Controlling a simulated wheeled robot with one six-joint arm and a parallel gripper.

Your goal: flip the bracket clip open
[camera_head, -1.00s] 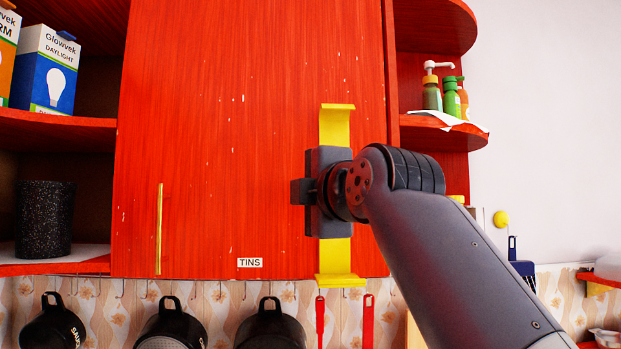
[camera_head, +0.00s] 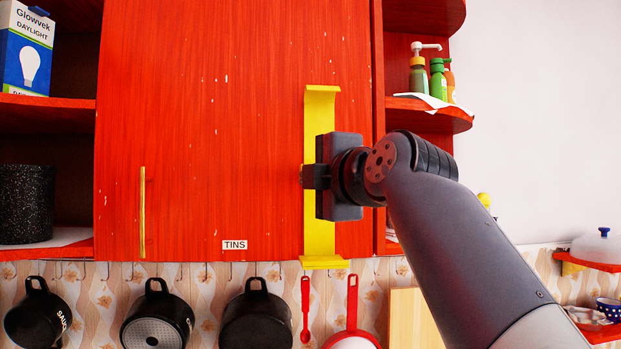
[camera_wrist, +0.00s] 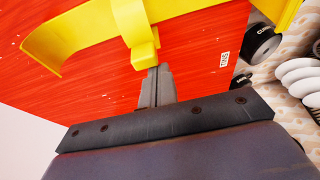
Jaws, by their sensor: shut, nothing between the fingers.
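A long yellow bracket (camera_head: 321,110) with bent ends stands upright on the red cabinet door (camera_head: 200,130), near the door's right edge. In the wrist view the bracket (camera_wrist: 90,36) runs across the upper part. A yellow clip piece (camera_wrist: 140,45) sticks out from it toward my fingers. My gripper (camera_head: 306,176) is in front of the bracket's middle and hides the clip in the head view. In the wrist view my gripper (camera_wrist: 158,72) has its fingers together and empty, with the tips right at the clip's end. I cannot tell whether they touch.
Black pots (camera_head: 257,319) and red utensils (camera_head: 351,305) hang below the cabinet. Open shelves with bottles (camera_head: 438,80) are to the right, and a box (camera_head: 28,55) and a black canister (camera_head: 26,205) to the left. Bare white wall (camera_head: 540,120) lies far right.

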